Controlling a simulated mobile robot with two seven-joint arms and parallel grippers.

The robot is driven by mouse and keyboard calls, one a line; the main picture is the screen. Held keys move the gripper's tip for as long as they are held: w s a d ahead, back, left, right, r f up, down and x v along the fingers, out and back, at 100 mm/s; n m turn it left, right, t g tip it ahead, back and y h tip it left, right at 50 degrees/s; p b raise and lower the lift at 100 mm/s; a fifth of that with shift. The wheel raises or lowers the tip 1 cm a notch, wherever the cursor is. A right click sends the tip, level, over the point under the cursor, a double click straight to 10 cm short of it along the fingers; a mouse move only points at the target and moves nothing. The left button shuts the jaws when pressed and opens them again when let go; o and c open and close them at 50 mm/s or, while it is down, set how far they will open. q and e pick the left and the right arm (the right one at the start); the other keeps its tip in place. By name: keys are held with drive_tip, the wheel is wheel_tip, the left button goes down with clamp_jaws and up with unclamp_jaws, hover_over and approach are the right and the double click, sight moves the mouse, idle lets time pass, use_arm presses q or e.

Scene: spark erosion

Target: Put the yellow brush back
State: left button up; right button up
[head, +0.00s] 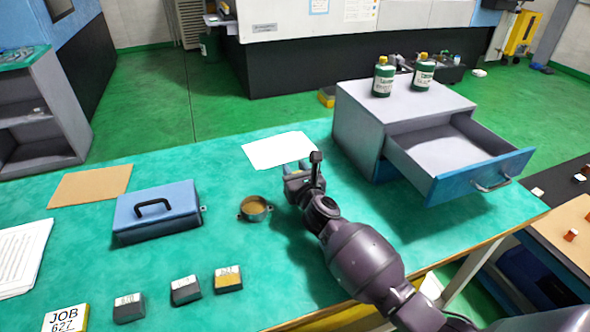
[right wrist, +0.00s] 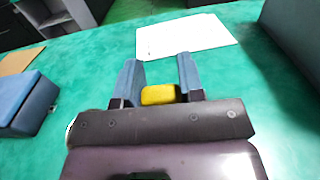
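A yellow block-shaped thing, taken as the yellow brush (right wrist: 158,95), sits between the two blue fingers of my right gripper (right wrist: 159,82) in the right wrist view. It fills the gap between them close to the palm. Its lower part is hidden by the palm. In the head view my right gripper (head: 298,168) hangs over the green table by the near edge of a white sheet (head: 280,150), and I cannot make out the brush there. A grey cabinet (head: 358,125) stands to the right, its blue-fronted drawer (head: 480,175) pulled open and apparently empty. My left gripper is not in view.
A blue box (head: 157,210) with a black handle and a small round dish (head: 254,208) stand left of my right arm. Several small labelled blocks (head: 186,290) line the near side. Two green bottles (head: 383,78) stand on the cabinet. The table between dish and sheet is clear.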

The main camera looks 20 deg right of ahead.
drive_tip(key=o, duration=0.4)
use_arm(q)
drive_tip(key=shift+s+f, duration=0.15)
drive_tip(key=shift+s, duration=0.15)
use_arm(e)
drive_tip(key=shift+o, duration=0.2)
use_arm(q)
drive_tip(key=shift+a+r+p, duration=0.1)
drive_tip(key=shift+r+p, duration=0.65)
drive_tip(key=shift+p, duration=0.35)
use_arm(e)
drive_tip(key=s, duration=1.2)
drive_tip(key=shift+d+r, duration=0.2)
